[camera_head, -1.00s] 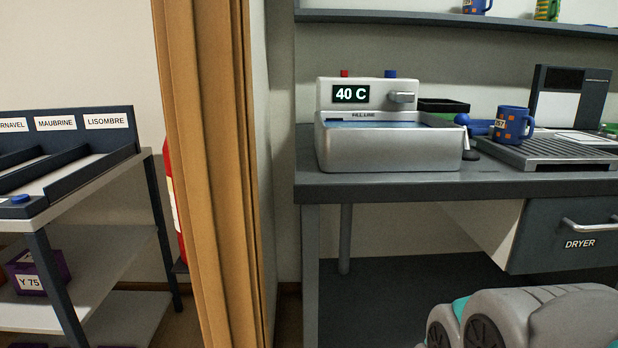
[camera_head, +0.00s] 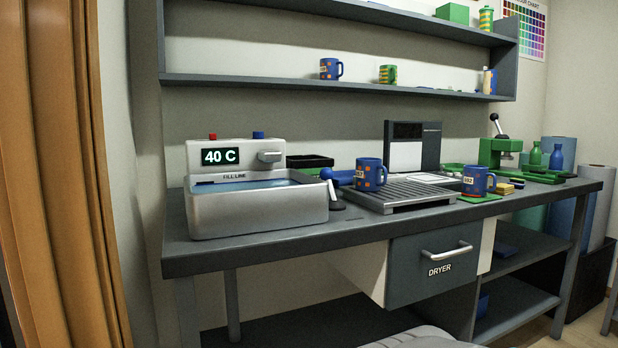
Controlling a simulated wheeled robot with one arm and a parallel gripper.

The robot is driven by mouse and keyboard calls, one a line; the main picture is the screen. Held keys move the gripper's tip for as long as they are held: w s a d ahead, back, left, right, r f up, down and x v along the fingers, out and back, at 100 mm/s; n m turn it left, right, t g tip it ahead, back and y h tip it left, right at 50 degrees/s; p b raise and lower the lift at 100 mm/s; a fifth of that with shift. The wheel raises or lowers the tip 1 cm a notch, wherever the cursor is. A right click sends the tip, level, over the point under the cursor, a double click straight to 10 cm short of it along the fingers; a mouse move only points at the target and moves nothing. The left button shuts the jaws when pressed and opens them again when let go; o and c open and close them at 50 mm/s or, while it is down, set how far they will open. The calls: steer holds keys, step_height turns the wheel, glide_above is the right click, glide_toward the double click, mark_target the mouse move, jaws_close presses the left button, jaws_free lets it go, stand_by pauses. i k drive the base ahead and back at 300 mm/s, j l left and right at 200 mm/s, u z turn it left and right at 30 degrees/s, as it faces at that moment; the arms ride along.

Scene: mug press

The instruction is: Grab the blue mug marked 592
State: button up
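A blue mug (camera_head: 478,181) with orange squares stands upright on the counter, right of the ridged tray. Its white label seems to read 592, but the digits are small. A similar blue mug (camera_head: 370,174) with orange squares stands on the ridged grey tray (camera_head: 408,205); its label is not clear. Another blue mug (camera_head: 331,69) with orange marks stands on the wall shelf, its label too small to read. My gripper is not in view; a grey rounded part at the bottom edge is probably mine.
A silver water basin (camera_head: 258,211) showing 40 C stands on the left of the counter (camera_head: 270,246). A green press (camera_head: 500,150) stands on the right. A drawer marked DRYER (camera_head: 430,268) is below. An orange-brown curtain (camera_head: 60,180) hangs on the left.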

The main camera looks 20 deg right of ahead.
mark_target(474, 183)
steer(key=z, duration=1.55)
